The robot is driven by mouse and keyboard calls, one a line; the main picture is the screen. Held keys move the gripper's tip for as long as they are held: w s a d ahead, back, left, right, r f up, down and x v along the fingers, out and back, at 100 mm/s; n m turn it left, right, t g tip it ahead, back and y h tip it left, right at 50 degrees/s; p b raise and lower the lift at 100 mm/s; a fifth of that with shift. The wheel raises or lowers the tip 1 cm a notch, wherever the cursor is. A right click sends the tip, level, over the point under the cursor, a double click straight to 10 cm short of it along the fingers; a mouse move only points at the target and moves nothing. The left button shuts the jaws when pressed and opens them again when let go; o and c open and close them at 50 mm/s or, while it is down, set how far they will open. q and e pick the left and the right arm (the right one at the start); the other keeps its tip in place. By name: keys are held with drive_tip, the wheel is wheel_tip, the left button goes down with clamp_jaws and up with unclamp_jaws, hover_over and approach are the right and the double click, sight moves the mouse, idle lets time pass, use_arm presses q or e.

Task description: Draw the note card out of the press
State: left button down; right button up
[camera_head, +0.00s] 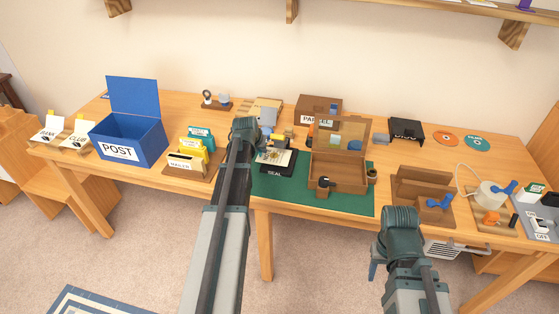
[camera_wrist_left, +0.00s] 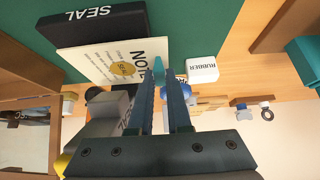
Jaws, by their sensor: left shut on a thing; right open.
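The cream note card (camera_wrist_left: 105,62) carries dark print and a round gold seal, in the left wrist view. It lies against the black press base (camera_wrist_left: 92,18) marked SEAL. In the head view the card (camera_head: 272,157) lies over the base (camera_head: 275,170), on the green mat. My left gripper (camera_wrist_left: 159,72) is shut at the card's printed edge, apparently on the card; its fingers hide the contact. My right gripper (camera_head: 398,230) is open and empty, in front of the table's edge.
A brown box (camera_head: 338,172) with its lid up stands right of the press. A card sorter (camera_head: 190,160) and a blue POST box (camera_head: 128,142) stand left. A white RUBBER block (camera_wrist_left: 202,69) is close beside my left fingers.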

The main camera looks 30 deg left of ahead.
use_arm(q)
drive_tip(key=shift+s+a, duration=0.3)
drive_tip(key=shift+a, duration=1.05)
drive_tip(key=shift+s+a, duration=0.35)
drive_tip(key=shift+a, duration=0.95)
drive_tip(key=shift+s+a, duration=0.3)
drive_tip(key=shift+a, duration=1.05)
wheel_tip(320, 180, up, 6)
drive_tip(key=p, duration=0.6)
wheel_tip(320, 180, up, 4)
drive_tip(key=p, duration=0.4)
drive_tip(key=shift+r, duration=0.2)
